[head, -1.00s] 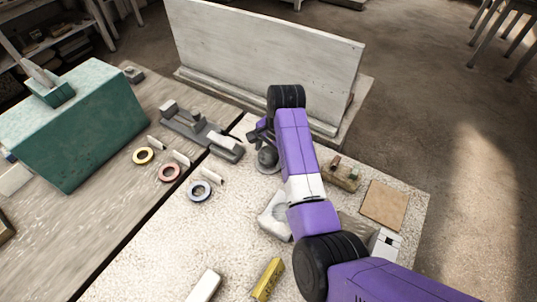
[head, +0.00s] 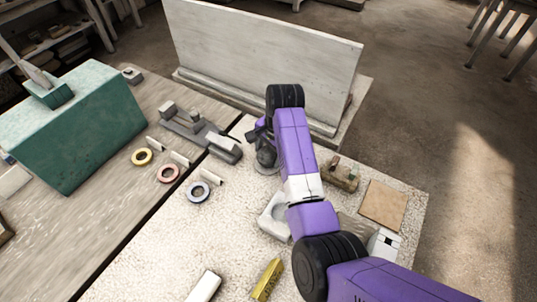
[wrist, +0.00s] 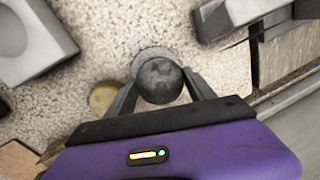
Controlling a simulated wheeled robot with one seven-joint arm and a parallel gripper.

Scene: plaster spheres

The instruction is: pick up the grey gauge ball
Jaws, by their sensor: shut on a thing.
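The grey gauge ball (wrist: 159,81) is a dark, mottled sphere between the two fingers of my gripper (wrist: 160,92) in the wrist view. The fingers are shut on it, one on each side. A round grey base or ring (wrist: 152,56) shows just behind the ball; I cannot tell whether the ball touches it. In the head view the ball (head: 266,157) shows low beside my purple arm, near the far end of the speckled slab, with my gripper (head: 262,146) around it. Part of the gripper is hidden by my wrist there.
A grey vice-like tool (head: 200,132) lies left of the ball. A pale block with a hollow (head: 273,216) and a brass bar (head: 267,279) lie nearer. An upright pale board (head: 265,60) stands behind.

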